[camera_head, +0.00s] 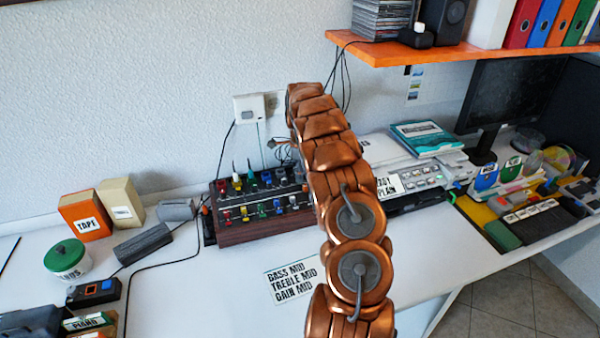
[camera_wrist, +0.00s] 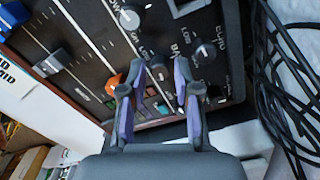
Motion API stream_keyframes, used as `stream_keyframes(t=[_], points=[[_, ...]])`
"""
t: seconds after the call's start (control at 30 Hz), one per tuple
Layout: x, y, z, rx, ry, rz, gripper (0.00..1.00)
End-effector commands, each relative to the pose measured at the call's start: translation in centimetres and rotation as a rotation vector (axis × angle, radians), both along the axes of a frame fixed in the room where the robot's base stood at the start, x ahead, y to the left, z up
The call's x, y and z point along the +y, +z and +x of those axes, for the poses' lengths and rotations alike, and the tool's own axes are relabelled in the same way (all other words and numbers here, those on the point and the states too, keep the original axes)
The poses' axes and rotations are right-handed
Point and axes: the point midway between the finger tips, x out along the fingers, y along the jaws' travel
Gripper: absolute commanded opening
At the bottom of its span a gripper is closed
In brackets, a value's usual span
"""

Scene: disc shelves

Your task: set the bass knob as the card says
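The card (camera_head: 293,282) lies on the white desk and reads "BASS MID, TREBLE MID, GAIN MID". Behind it stands a dark control panel (camera_head: 238,229) with a wooden front and several coloured controls. In the wrist view the panel (camera_wrist: 85,50) fills the upper part.
Black cables (camera_wrist: 290,85) lie beside the panel. An orange TAPE box (camera_head: 86,215) and a lidded jar (camera_head: 68,260) stand left. A grey device (camera_head: 415,178) is to the right. An orange shelf (camera_head: 440,48) hangs above. The desk before the card is clear.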

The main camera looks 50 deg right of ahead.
Motion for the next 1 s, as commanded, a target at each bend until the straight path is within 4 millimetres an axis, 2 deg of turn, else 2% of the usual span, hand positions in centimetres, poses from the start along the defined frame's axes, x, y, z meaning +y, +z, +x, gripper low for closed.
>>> stream_keyframes(t=[0.37, 0.67, 1.0], points=[[0.01, -0.54, -0.01, -0.001, 0.000, -0.001, 0.31], [0.02, -0.51, 0.00, -0.001, 0.001, -0.001, 0.00], [0.06, -0.57, 0.04, -0.001, 0.011, -0.001, 0.00]])
